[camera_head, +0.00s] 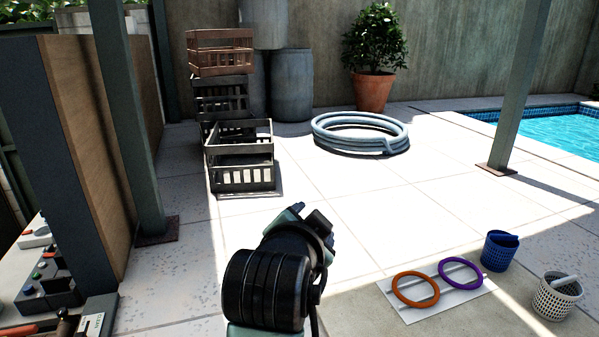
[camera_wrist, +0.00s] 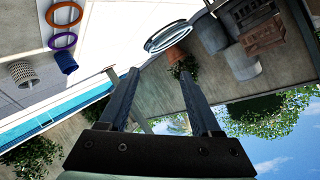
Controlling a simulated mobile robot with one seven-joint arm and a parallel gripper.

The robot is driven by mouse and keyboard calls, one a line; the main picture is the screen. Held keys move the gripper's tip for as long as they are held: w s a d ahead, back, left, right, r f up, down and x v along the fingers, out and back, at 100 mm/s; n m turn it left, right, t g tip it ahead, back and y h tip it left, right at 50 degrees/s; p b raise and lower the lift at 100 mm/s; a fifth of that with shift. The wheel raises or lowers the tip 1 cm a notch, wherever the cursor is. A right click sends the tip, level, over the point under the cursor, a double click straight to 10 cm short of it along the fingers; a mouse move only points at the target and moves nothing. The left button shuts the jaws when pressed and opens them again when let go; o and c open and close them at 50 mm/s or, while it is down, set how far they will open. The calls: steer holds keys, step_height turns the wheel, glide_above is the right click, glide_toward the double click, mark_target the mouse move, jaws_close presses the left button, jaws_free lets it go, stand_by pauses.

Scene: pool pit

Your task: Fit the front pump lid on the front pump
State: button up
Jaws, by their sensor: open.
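I cannot make out the front pump or its lid in either view. An orange ring (camera_head: 415,289) and a purple ring (camera_head: 460,273) lie on a white sheet on the floor at the lower right. They also show at the upper left of the wrist view, the orange ring (camera_wrist: 64,14) above the purple ring (camera_wrist: 62,41). My gripper (camera_wrist: 158,75) is open, with nothing between its two fingers. In the head view my arm's end is at the bottom middle, left of the rings and apart from them.
A blue basket (camera_head: 499,250) and a white basket (camera_head: 556,295) stand right of the rings. Stacked crates (camera_head: 240,175), a coiled hose (camera_head: 361,133) and a post (camera_head: 128,120) stand farther back. Grey equipment (camera_head: 50,285) sits at the lower left. The middle paving is clear.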

steer(key=s+r+n+t, duration=0.2)
steer(key=s+r+t, duration=0.15)
steer(key=r, duration=0.55)
steer(key=s+r+n+t, duration=0.2)
steer(key=r+t, duration=0.2)
steer(key=r, duration=0.4)
steer(key=s+a+r+n+t+y, duration=0.2)
steer(key=s+r+n+t, duration=0.4)
steer(key=s+r, duration=0.7)
steer(key=shift+s+r+t+y, duration=0.25)
steer(key=shift+s+t+y, duration=0.1)
steer(key=shift+s, duration=0.1)
steer(key=shift+a, duration=0.1)
